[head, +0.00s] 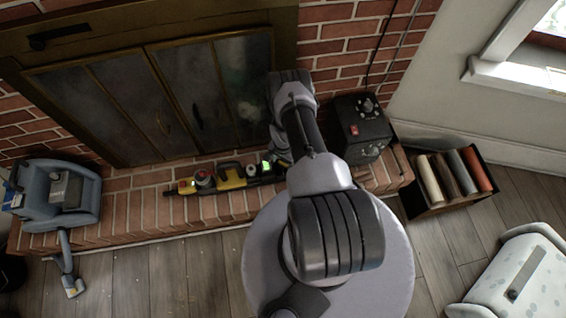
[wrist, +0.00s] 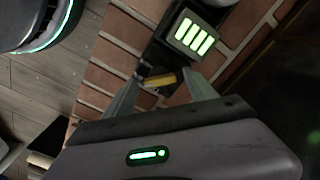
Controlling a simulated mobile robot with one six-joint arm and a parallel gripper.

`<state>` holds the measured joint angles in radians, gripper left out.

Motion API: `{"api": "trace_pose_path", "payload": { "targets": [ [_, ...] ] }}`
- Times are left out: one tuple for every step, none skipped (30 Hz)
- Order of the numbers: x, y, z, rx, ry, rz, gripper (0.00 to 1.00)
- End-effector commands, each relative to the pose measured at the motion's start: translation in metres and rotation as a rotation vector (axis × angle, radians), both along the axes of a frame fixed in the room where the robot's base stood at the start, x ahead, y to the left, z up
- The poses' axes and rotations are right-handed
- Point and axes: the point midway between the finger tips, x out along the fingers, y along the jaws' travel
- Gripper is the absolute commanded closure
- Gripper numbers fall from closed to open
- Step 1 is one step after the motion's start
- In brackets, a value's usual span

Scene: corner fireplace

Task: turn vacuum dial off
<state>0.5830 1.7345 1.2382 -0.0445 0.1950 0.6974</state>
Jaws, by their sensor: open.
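A blue-grey machine that looks like a vacuum (head: 60,190) stands at the left end of the brick hearth; no dial is clear on it. A black box (head: 345,112) with a round knob (head: 368,106) and a small red switch stands at the hearth's right end. I cannot tell from the pictures which one carries the vacuum dial. My gripper (wrist: 163,76) is open in the wrist view, with its fingertips on either side of a small yellow piece (wrist: 161,80); contact is unclear. In the head view my arm hides most of the gripper, which is over the hearth, left of the black box.
A dark strip with yellow tools (head: 230,178) lies along the hearth. A green-lit display (wrist: 193,37) is just beyond my fingers. A dark crate of coloured rolls (head: 410,198) and a white speckled container (head: 520,275) stand at the right. Floor (head: 165,280) at front left is mostly clear.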

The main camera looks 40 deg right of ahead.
Motion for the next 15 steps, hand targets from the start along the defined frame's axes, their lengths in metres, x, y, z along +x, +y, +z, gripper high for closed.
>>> {"api": "trace_pose_path", "payload": {
  "targets": [
    [0.0000, 0.0000, 0.0004, 0.000, 0.000, 0.000, 0.35],
    [0.0000, 0.0000, 0.0004, 0.000, 0.000, 0.000, 0.35],
    [0.0000, 0.0000, 0.0004, 0.000, 0.000, 0.000, 0.40],
    [0.0000, 0.0001, 0.0004, 0.000, 0.000, 0.000, 0.46],
    [0.0000, 0.0000, 0.0005, 0.000, 0.000, 0.000, 0.52],
    [0.0000, 0.0001, 0.0005, 0.000, 0.000, 0.000, 0.60],
    [0.0000, 0.0001, 0.0005, 0.000, 0.000, 0.000, 0.66],
    [0.0000, 0.0001, 0.0005, 0.000, 0.000, 0.000, 0.72],
    [0.0000, 0.0001, 0.0005, 0.000, 0.000, 0.000, 0.80],
    [0.0000, 0.0000, 0.0005, 0.000, 0.000, 0.000, 0.86],
    [0.0000, 0.0000, 0.0005, 0.000, 0.000, 0.000, 0.92],
    [0.0000, 0.0000, 0.0005, 0.000, 0.000, 0.000, 0.97],
    [0.0000, 0.0001, 0.0005, 0.000, 0.000, 0.001, 0.97],
    [0.0000, 0.0000, 0.0005, 0.000, 0.000, 0.002, 0.97],
    [0.0000, 0.0000, 0.0005, 0.000, 0.000, 0.004, 0.97]
  ]
}}
